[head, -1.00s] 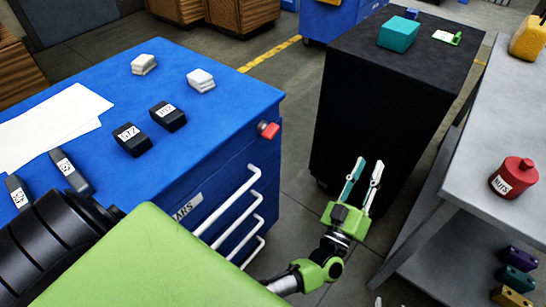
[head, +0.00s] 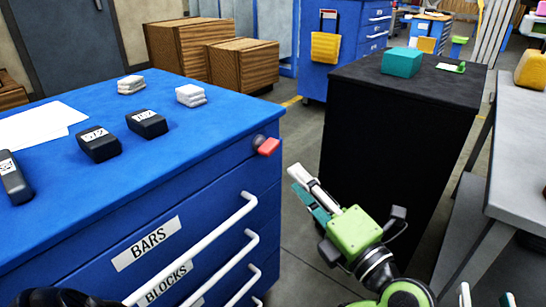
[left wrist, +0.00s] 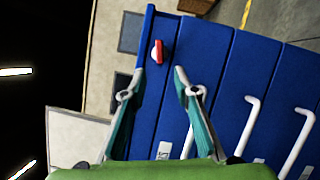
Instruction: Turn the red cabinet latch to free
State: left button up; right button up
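The red cabinet latch (head: 267,147) sits on a dark round mount near the top right corner of the blue cabinet (head: 200,225). It also shows in the left wrist view (left wrist: 157,52), ahead of the fingertips and between their lines. My left gripper (head: 294,178) is to the right of and below the latch in the head view, its fingers pointing toward the cabinet. In the left wrist view its two fingers (left wrist: 159,75) are spread apart with nothing between them. The latch is apart from the fingers. My right gripper's fingertips (head: 485,298) show apart at the bottom right edge.
White drawer handles (head: 195,250) stick out below the latch. Black blocks (head: 147,123) and white stacks (head: 190,96) lie on the cabinet top. A black cabinet (head: 400,130) stands behind my left gripper, and a grey bench (head: 525,150) at the right.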

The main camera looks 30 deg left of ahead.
aim_at(273, 151)
pick_arm(q)
jog(key=b+x, duration=0.1)
jog(key=x, duration=0.9)
jog(key=shift+b, duration=0.35)
jog(key=shift+w+a+r, duration=0.1)
jog(key=shift+w+a, duration=0.2)
jog(key=shift+a, duration=0.35)
grip_shut()
pick_arm(e)
notch_tip(273, 151, up, 10)
jog(key=s+t+y, duration=0.1)
jog(key=s+t, duration=0.2)
jog(key=t, duration=0.2)
jog(key=shift+a+f+y, duration=0.2)
jog(key=shift+a+y, duration=0.05)
jog(key=shift+y, duration=0.15)
